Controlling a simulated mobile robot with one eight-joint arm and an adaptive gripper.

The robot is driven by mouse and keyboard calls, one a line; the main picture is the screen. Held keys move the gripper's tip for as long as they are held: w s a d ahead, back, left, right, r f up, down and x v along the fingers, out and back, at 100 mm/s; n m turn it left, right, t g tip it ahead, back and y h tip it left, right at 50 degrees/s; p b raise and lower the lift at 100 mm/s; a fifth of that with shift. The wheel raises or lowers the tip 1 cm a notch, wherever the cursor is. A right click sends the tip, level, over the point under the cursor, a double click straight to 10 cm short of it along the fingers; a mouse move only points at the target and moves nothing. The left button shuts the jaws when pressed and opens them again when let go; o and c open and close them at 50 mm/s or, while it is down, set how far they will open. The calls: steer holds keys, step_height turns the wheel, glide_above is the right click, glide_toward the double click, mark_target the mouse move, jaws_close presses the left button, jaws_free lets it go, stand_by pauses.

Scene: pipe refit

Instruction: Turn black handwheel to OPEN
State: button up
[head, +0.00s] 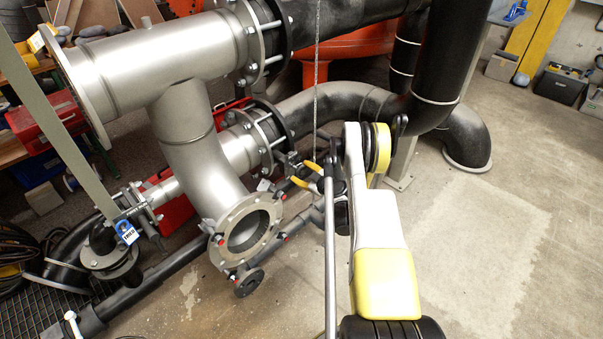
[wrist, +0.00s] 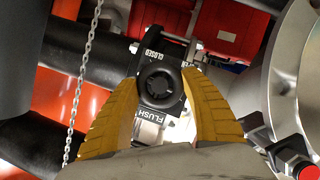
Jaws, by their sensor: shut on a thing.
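The black handwheel (wrist: 161,87) is in the middle of the wrist view, on a valve with a dark label plate. CLOSED reads above it and FLUSH below it, with part of another label at its upper right behind a finger. Its exact pointing direction is unclear. My gripper (wrist: 160,76) is shut on the handwheel, one yellow finger on each side. In the head view my gripper (head: 297,171) is beside the pipework, left of my arm, and the handwheel is too small and covered to make out clearly.
A hanging chain (head: 317,70) runs close to my gripper. A grey flanged pipe (head: 185,130) is to the left, with a dark round wheel-like part (head: 249,283) below its open flange. Black pipes (head: 340,100) are behind. The floor (head: 490,240) at right is clear.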

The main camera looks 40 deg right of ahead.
mark_target(302, 167)
steer(key=o, duration=1.2)
steer(key=shift+c, duration=0.2)
steer(key=shift+r, duration=0.1)
step_height(302, 167, up, 10)
steer(key=shift+f, duration=0.1)
